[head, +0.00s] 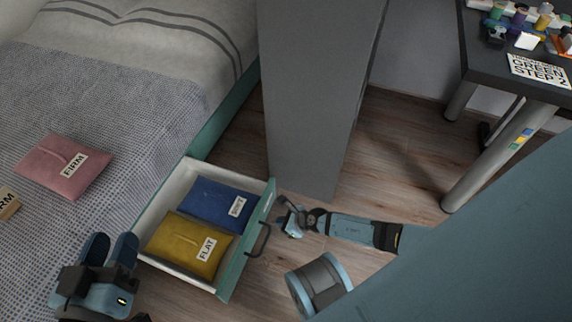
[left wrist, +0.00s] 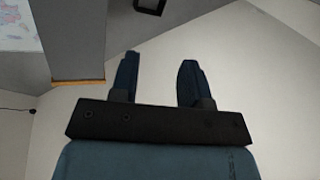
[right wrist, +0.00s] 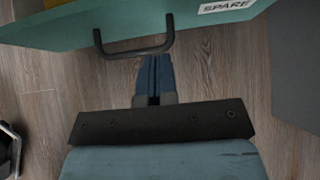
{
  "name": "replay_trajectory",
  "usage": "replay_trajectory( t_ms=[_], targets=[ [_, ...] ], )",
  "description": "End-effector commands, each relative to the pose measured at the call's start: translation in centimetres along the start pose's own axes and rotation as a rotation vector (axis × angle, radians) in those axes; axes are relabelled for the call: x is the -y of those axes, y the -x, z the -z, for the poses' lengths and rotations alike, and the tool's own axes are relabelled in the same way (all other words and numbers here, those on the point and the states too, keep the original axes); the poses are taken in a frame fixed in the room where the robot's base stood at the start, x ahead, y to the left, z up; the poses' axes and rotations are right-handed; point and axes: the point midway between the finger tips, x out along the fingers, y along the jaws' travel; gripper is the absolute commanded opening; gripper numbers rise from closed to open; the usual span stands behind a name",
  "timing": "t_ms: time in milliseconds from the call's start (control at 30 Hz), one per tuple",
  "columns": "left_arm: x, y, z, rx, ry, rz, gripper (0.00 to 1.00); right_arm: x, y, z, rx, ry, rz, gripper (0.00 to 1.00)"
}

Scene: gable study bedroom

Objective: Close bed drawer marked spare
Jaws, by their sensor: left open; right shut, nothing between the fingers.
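The bed drawer (head: 152,217) stands pulled out from the bed, with a green front and a dark bar handle (head: 260,241). In the right wrist view its green front (right wrist: 130,22) carries a label reading SPARE (right wrist: 226,5), and the handle (right wrist: 135,47) shows below it. My right gripper (head: 283,212) is shut and empty, close to the outer face of the drawer front. In the right wrist view its fingertips (right wrist: 155,60) lie by the handle; I cannot tell whether they touch. My left gripper (head: 111,247) is open and empty above the bed's near edge.
The drawer holds a blue SOFT pillow (head: 219,204) and a yellow FLAT pillow (head: 188,244). A grey partition (head: 318,100) stands just behind the drawer. A dark desk (head: 490,60) is at the right. Wooden floor lies between.

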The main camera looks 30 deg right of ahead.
Motion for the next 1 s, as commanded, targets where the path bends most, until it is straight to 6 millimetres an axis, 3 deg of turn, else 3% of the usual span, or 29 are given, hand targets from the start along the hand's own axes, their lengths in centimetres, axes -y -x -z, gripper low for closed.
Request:
replay_trajectory(
  t_ms=[33, 200, 400, 1000],
  targets=[
    [0.6, -0.3, -0.5, -0.027, -0.046, 0.000, 0.43, 0.0, -1.8, 0.4, 0.003, -0.001, 0.001, 0.00],
    [1.7, -0.8, 0.0, -0.102, -0.183, 0.007, 0.43, 0.0, -5.2, 0.4, 0.003, -0.002, 0.002, 0.00],
    [1.9, -0.9, 0.7, -0.123, -0.221, 0.011, 0.43, 0.0, -7.0, -1.9, 0.003, -0.002, 0.001, 0.00],
    [1.9, -0.9, 0.9, -0.133, -0.238, 0.011, 0.43, 0.1, -7.6, -2.7, 0.001, -0.002, 0.002, 0.00]
  ],
)
